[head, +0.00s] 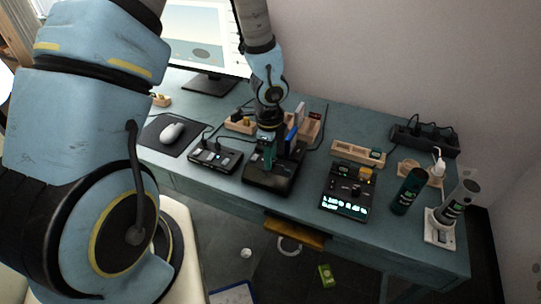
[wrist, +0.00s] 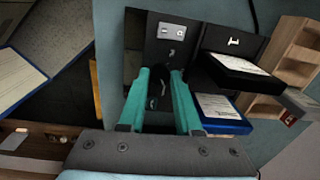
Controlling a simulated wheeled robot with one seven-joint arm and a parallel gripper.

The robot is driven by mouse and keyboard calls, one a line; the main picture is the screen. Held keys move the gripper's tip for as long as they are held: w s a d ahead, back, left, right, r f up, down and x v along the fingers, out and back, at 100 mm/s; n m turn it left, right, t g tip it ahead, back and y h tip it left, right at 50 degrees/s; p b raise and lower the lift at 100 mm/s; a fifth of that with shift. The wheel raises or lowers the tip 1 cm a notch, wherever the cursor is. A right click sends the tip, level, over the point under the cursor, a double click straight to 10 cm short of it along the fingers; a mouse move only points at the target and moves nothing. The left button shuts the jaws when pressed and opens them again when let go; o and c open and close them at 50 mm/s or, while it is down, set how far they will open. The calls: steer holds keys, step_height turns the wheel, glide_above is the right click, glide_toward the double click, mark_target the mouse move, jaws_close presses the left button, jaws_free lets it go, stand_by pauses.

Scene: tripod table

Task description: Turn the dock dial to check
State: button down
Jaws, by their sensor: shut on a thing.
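The black dock (head: 262,182) stands on the teal desk under my gripper (head: 268,153). In the wrist view the dock's dark panel (wrist: 158,50) carries small white marks (wrist: 172,32). My gripper's two teal fingers (wrist: 162,78) reach down to this panel and are shut on the dark dial (wrist: 156,92) between them. The fingers and the dark colour hide much of the dial, so I cannot tell which mark it points to. A black block (wrist: 238,72) and a blue block (wrist: 222,112), both with white labels, stand in the dock beside the fingers.
A black switch box (head: 215,156) lies left of the dock, with a mouse (head: 172,132) on a mat beyond. A lit-button console (head: 346,193), a dark green bottle (head: 408,190) and a cable tray (head: 425,140) are to the right. Wooden holders (head: 310,128) stand close behind.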

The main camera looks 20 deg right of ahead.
steer(key=shift+d, duration=0.1)
stand_by(0.3)
steer(key=c, duration=0.6)
jaws_free()
steer(key=shift+r, duration=0.1)
step_height(320, 180, up, 11)
steer(key=p, duration=0.1)
steer(key=shift+s+a, duration=0.2)
steer(key=shift+s, duration=0.05)
steer(key=shift+a, duration=0.1)
steer(key=a+r+n, duration=0.5)
steer(key=a+n, duration=0.7)
steer(key=w+a+r+n+t, duration=0.1)
steer(key=a+r+n, duration=0.3)
steer(key=a+n, duration=0.8)
steer(key=shift+w+a+r+n, duration=0.3)
steer(key=shift+a+r+n, duration=0.1)
steer(key=shift+a, duration=0.15)
